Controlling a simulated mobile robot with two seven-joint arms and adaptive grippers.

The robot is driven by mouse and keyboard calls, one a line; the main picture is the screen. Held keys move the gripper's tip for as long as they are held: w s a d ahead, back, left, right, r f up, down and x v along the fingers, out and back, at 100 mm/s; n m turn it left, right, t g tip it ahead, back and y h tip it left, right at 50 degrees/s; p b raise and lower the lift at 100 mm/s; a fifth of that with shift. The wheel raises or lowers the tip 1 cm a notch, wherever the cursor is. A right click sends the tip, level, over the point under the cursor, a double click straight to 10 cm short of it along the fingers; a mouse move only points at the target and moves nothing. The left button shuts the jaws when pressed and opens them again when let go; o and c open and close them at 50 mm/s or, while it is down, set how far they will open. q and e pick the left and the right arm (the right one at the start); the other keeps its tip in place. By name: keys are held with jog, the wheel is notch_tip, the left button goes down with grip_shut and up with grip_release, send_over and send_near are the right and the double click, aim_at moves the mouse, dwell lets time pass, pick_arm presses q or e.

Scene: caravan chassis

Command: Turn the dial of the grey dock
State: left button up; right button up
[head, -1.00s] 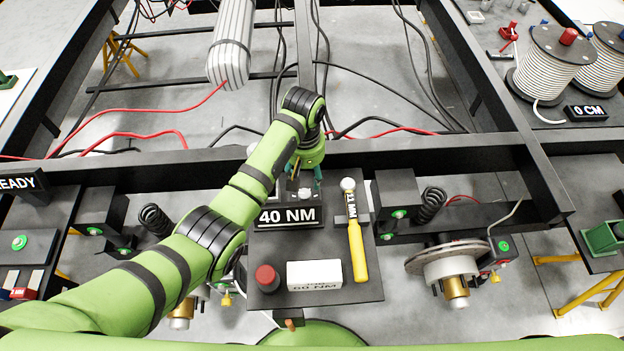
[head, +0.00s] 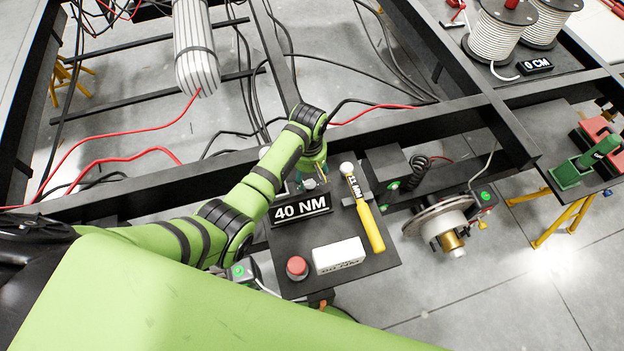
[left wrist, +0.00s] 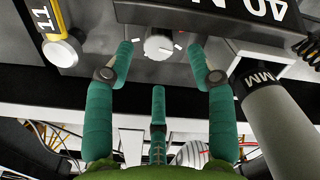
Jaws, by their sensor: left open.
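The dial (left wrist: 160,46) of the grey dock (left wrist: 100,35) is a round pale knob with white tick marks around it. The dock's black display (head: 301,207) reads 40 NM. My left gripper (left wrist: 161,55) is open, with one green finger on each side of the dial. A gap shows between each fingertip and the knob in the left wrist view. In the head view, the left gripper (head: 311,172) is behind the display and hides part of the dock. My right gripper is not in view.
A yellow-handled tool (head: 367,222) lies to the right of the display. A white block (head: 339,256) and a red button (head: 297,267) are at the front of the dark board. A black chassis beam (head: 440,128) runs behind. A brake disc (head: 440,217) is to the right.

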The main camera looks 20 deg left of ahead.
aim_at(309, 183)
pick_arm(q)
jog(key=shift+f, duration=1.95)
grip_shut()
